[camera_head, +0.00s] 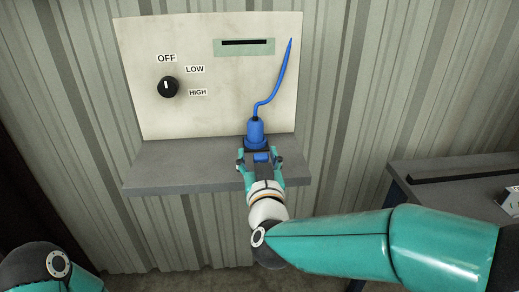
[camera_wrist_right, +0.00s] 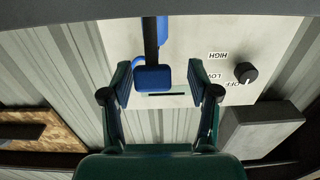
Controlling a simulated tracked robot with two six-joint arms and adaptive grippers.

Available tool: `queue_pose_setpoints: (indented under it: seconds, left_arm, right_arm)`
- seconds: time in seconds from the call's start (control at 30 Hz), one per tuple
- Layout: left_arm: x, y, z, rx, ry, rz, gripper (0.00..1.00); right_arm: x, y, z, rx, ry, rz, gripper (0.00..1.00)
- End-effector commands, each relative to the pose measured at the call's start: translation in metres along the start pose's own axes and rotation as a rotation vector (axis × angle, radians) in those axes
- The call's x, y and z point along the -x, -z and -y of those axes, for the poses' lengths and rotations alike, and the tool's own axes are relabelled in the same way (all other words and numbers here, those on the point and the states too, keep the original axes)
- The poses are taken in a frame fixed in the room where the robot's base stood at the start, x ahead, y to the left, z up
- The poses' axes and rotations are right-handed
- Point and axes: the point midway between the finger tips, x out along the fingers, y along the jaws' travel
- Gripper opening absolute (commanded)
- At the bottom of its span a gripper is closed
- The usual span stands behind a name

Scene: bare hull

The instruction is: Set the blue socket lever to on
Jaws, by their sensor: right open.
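The blue socket (camera_head: 256,131) stands at the shelf in front of the panel, with a blue cable rising from its top. Its lever has a blue end (camera_head: 262,157) on a dark stem, pointing out toward me. In the right wrist view the lever's blue end (camera_wrist_right: 153,78) and black stem show between the fingers. My right gripper (camera_head: 259,162) is open, with one finger on each side of the lever end; in the wrist view (camera_wrist_right: 160,82) gaps show on both sides, wider on the right. My left gripper is out of view; only part of my left arm shows at the lower left.
The pale panel (camera_head: 205,115) carries a black dial (camera_head: 168,87) marked OFF, LOW and HIGH, and a dark slot (camera_head: 244,43). A grey shelf (camera_head: 160,172) runs below it. A dark table (camera_head: 445,175) stands at the right, with a small pale box (camera_head: 510,201).

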Motion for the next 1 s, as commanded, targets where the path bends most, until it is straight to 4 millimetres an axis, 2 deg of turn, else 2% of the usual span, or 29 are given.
queue_pose_setpoints:
  seconds: [0.33, 0.7, 1.0]
  left_arm:
    - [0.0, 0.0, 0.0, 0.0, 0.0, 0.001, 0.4]
    - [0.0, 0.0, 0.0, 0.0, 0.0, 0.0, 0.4]
    - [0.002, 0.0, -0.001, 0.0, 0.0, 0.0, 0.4]
  right_arm:
    - [0.0, 0.001, -0.013, 0.0, -0.024, -0.001, 0.6]
    - [0.0, 0.0, -0.014, 0.0, -0.027, 0.0, 0.0]
    - [0.0, 0.001, -0.015, 0.0, -0.027, 0.003, 0.0]
